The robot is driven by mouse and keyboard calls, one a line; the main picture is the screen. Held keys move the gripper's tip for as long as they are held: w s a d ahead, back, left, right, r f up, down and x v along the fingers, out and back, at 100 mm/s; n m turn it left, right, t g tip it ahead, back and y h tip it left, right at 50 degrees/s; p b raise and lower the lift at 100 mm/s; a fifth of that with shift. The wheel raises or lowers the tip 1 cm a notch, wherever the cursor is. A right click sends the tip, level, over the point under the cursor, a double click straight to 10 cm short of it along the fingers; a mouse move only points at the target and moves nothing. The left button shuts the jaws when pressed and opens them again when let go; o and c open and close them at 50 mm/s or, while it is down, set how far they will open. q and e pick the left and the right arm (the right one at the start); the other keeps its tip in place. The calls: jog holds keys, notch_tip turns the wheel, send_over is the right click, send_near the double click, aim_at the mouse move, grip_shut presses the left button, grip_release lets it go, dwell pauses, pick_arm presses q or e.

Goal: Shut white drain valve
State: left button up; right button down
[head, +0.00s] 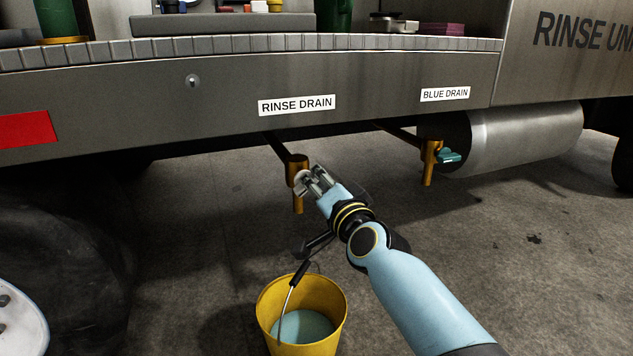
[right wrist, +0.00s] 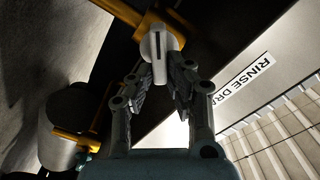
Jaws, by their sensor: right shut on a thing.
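A brass drain valve (head: 298,190) hangs under the RINSE DRAIN label (head: 297,105). Its white handle (right wrist: 160,45) shows in the right wrist view as a pale paddle with a dark slot, in front of brass pipe (right wrist: 125,12). My right gripper (head: 308,179) is at this valve, and in the right wrist view its two fingers (right wrist: 164,78) are shut on the handle's near end. In the head view the fingers cover most of the handle. Whether the valve is open or shut I cannot tell. My left gripper is not in view.
A yellow bucket (head: 268,322) with bluish liquid (head: 303,325) stands on the floor below the valve. A second brass valve (head: 430,160) with a teal handle (head: 449,157) hangs under the BLUE DRAIN label (head: 445,94). A metal cylinder (head: 525,135) lies beside it. The vehicle's side panel (head: 370,85) overhangs both valves.

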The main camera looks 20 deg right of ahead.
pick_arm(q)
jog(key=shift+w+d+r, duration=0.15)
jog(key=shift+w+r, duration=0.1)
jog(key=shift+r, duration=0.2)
pick_arm(e)
jog(key=shift+d+f+m, duration=0.1)
jog(key=shift+f+m, duration=0.1)
jog(key=shift+m, duration=1)
jog(key=shift+f+m, duration=0.25)
jog(key=shift+m, duration=0.95)
jog(key=shift+d+f+m, duration=0.1)
jog(key=shift+f+m, duration=0.1)
jog(key=shift+m, duration=1)
jog(key=c, duration=1.3)
grip_release()
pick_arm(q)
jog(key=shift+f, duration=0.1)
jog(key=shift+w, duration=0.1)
pick_arm(e)
jog(key=shift+s, duration=0.1)
jog(key=s, duration=1.2)
jog(key=shift+d, duration=0.2)
